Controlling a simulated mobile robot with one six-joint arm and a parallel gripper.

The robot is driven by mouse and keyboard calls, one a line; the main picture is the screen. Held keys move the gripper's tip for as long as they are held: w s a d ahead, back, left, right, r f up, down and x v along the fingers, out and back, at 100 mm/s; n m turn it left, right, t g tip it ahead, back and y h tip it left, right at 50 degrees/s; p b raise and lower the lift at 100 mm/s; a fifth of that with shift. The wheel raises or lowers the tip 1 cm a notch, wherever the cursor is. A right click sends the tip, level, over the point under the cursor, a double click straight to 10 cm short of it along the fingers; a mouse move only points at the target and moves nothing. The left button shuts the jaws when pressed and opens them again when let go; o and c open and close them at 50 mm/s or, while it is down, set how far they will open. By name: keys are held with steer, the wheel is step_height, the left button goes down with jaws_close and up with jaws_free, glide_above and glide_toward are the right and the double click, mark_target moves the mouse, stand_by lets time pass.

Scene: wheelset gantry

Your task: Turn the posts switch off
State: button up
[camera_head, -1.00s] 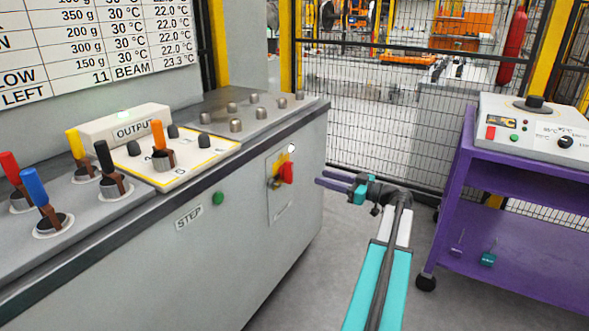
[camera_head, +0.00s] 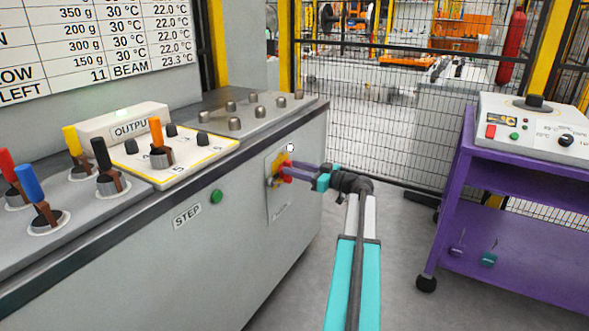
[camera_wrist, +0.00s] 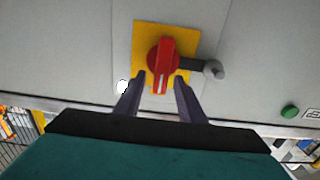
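A red rotary switch with a bar handle (camera_wrist: 162,65) sits on a yellow plate (camera_wrist: 142,30) on the grey cabinet's side. The bar points up and down in the wrist view. In the head view the switch (camera_head: 286,177) is partly covered by my gripper. I cannot read a label naming it. My gripper (camera_wrist: 160,79) is open, with its two dark fingers on either side of the lower part of the handle and a visible gap at each side. It also shows at the switch in the head view (camera_head: 290,169). A grey lever or lock piece (camera_wrist: 212,68) sticks out beside the switch.
A lit white lamp (camera_head: 290,148) is above the switch. A green STEP button (camera_head: 217,196) is to its left. Coloured levers and knobs stand on the cabinet top (camera_head: 215,165). A purple cart (camera_head: 520,190) stands right, a mesh fence (camera_head: 360,110) behind.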

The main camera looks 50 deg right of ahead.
steer(key=shift+w+a, duration=0.15)
steer(key=shift+w, duration=0.4)
